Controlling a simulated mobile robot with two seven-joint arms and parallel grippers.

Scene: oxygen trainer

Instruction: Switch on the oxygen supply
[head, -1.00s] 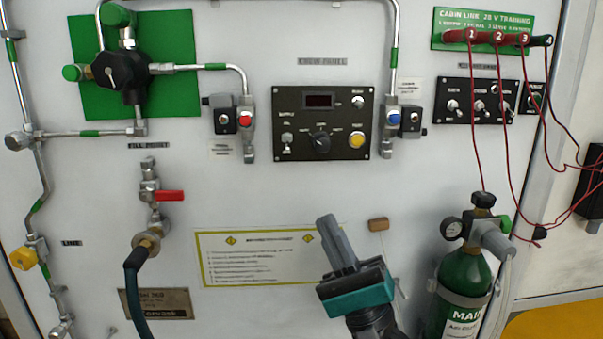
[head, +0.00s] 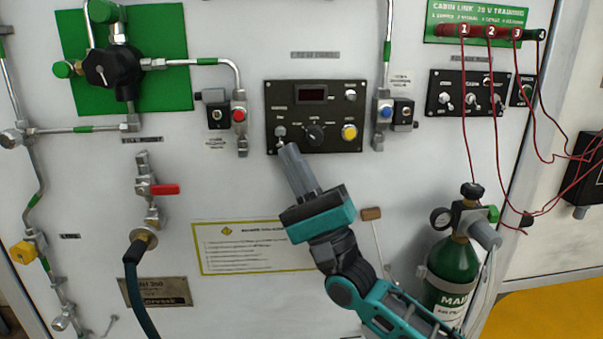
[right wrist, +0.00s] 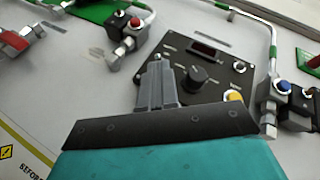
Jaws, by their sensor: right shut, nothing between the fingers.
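The black crew panel (head: 330,93) is on the white wall in the head view. It has a dark display (head: 313,94), a black knob (head: 316,132), a yellow button (head: 349,132) and a small toggle switch (head: 281,132) at its lower left. My right gripper (head: 288,152) is shut and empty, its fingertips just below the toggle switch. My left gripper is not in view.
Valves with a red button (head: 239,115) and a blue button (head: 386,111) flank the panel. A red-handled valve (head: 163,189) and a black regulator knob (head: 112,66) are at the left. Red leads (head: 500,130) hang at the right, near the cylinder.

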